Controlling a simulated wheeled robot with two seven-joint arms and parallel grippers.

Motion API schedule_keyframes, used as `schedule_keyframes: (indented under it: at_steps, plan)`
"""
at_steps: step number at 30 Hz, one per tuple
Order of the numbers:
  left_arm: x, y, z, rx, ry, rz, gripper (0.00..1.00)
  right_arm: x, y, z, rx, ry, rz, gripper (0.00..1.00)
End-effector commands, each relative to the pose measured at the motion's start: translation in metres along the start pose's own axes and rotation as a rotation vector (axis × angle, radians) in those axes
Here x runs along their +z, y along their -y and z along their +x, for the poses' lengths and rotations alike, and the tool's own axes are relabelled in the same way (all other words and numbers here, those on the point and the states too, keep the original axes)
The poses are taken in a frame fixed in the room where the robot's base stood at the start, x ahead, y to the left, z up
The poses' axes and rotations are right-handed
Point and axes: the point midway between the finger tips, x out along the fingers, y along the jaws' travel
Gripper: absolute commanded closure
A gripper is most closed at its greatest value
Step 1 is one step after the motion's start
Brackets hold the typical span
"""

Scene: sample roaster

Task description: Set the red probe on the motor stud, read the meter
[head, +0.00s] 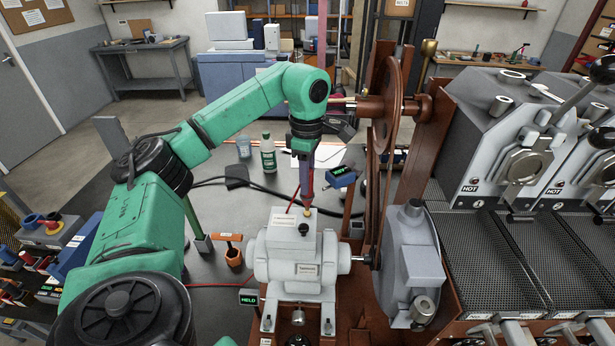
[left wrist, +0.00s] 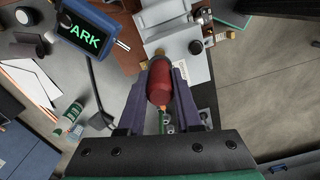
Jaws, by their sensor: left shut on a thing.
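My left gripper (head: 306,188) points down above the grey motor (head: 275,262) in the head view. Its purple fingers are shut on the red probe (left wrist: 160,85), which sits between them in the left wrist view. The probe's lower end is just over the brass stud (head: 307,213) on top of the motor's terminal box; I cannot tell whether they touch. A blue meter (head: 341,177) lies on the bench behind the motor. In the left wrist view the meter (left wrist: 88,30) has green letters ending in "ARK". My right gripper is not in view.
A large rust-brown wheel (head: 391,103) and its frame stand close to the right of the gripper. The grey roaster (head: 500,135) fills the right side. A green bottle (head: 268,155) stands on the bench. A small display reading "HELD" (head: 248,298) is left of the motor.

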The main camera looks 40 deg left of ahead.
Motion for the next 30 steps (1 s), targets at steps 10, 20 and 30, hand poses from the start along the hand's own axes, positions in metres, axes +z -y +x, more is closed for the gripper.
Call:
schedule_keyframes:
  at_steps: [10, 20, 30]
  plan:
    - [-0.0001, 0.0001, -0.0002, 0.001, 0.000, 0.000, 1.00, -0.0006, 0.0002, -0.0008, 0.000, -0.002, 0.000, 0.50]
    - [0.0005, -0.0012, -0.0008, 0.001, 0.000, 0.000, 1.00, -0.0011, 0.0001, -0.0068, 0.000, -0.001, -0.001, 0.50]
    - [0.0005, -0.0011, 0.0030, 0.001, 0.000, 0.000, 1.00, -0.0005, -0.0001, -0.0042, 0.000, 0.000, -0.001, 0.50]
